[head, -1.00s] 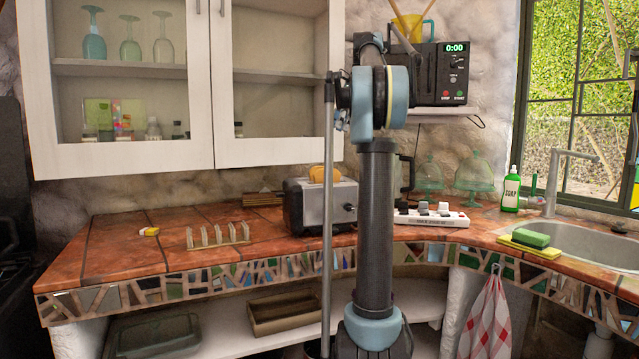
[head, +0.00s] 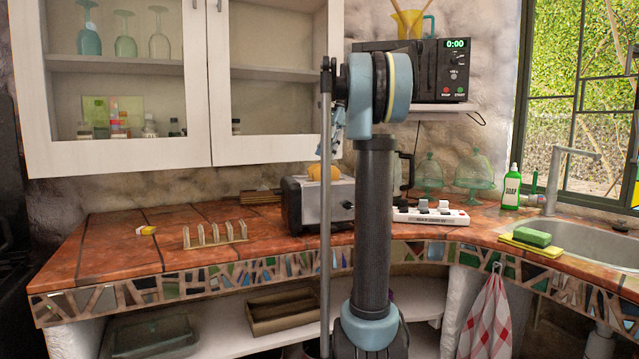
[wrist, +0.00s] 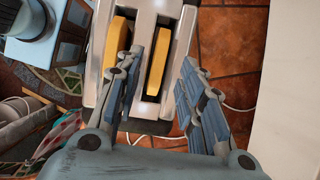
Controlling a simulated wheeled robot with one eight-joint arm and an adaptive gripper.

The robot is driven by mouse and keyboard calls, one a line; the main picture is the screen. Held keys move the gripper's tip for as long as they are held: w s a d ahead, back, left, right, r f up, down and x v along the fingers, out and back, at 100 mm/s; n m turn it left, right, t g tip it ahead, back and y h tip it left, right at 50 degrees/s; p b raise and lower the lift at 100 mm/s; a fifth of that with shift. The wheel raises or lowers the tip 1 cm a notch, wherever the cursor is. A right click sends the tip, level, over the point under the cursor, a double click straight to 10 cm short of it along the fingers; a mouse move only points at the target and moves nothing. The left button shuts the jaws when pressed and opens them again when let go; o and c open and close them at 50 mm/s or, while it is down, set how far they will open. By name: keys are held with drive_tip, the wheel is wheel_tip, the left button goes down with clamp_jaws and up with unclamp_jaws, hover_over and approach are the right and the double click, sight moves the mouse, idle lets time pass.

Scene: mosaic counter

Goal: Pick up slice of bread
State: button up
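The slice of bread (head: 326,173) shows as a yellow top edge above the silver and black toaster (head: 312,212) on the counter. In the wrist view, two yellow slices stand in the toaster (wrist: 137,21), a left slice (wrist: 115,45) and a right slice (wrist: 160,62). My gripper (wrist: 172,58) is open over the toaster, one finger on each side of the right slice. I cannot tell how high the fingertips are above the bread. In the head view, part of my gripper (head: 334,128) shows beside my arm, above the toaster.
The microwave (head: 425,70) and glass-door cabinet (head: 115,157) are above. The counter's left part is mostly clear.

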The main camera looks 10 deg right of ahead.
sight(321, 165)
drive_tip(key=shift+x, duration=2.85)
drive_tip(key=shift+d, duration=0.1)
drive_tip(key=c, duration=0.8)
